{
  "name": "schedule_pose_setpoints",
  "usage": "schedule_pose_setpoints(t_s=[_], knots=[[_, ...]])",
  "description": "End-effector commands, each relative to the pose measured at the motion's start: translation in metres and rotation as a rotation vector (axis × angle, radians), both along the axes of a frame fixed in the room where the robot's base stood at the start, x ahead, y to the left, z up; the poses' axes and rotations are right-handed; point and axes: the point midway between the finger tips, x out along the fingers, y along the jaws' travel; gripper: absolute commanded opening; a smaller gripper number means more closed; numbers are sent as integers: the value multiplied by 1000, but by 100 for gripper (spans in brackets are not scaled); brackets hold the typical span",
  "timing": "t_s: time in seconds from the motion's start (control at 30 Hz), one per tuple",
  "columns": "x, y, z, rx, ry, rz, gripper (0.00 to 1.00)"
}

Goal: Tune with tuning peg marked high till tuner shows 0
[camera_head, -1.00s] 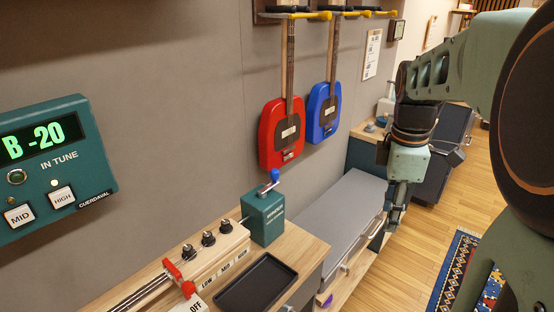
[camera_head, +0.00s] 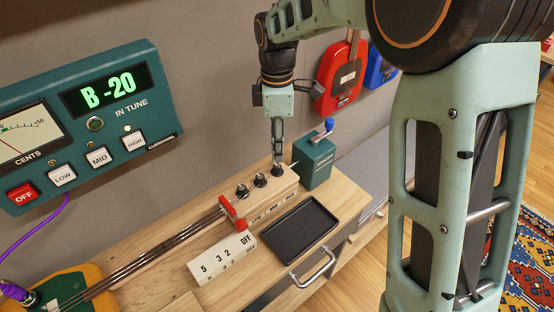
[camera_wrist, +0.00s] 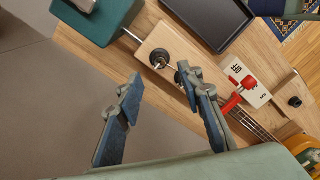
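The teal tuner (camera_head: 90,120) on the wall reads "B -20"; its dial is partly cut off at the left edge. The wooden headstock (camera_head: 245,208) on the bench carries a row of black pegs above labels LOW, MID and HIGH. The high peg (camera_head: 277,170) is the rightmost, nearest the teal crank box. In the wrist view the high peg (camera_wrist: 160,58) lies just beyond my fingertips, and another peg is partly hidden by the right finger. My gripper (camera_head: 278,158) points down just above the high peg. In the wrist view my gripper (camera_wrist: 162,80) is open and empty.
The teal crank box (camera_head: 314,163) stands close right of the headstock. A black tray (camera_head: 300,228) lies in front, beside a white number block (camera_head: 222,260). Strings (camera_head: 150,255) run left from a red clamp (camera_head: 231,211). Red (camera_head: 342,80) and blue instruments hang behind.

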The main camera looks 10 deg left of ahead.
Motion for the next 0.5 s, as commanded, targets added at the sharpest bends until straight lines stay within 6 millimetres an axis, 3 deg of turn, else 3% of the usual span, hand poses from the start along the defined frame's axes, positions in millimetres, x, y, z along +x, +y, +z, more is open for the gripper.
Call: schedule_pose_setpoints(t_s=[0.23,0.5], knots=[[-2,0,-45,-2,3,1,34],[-1,-1,-65,0,-1,0,34]])
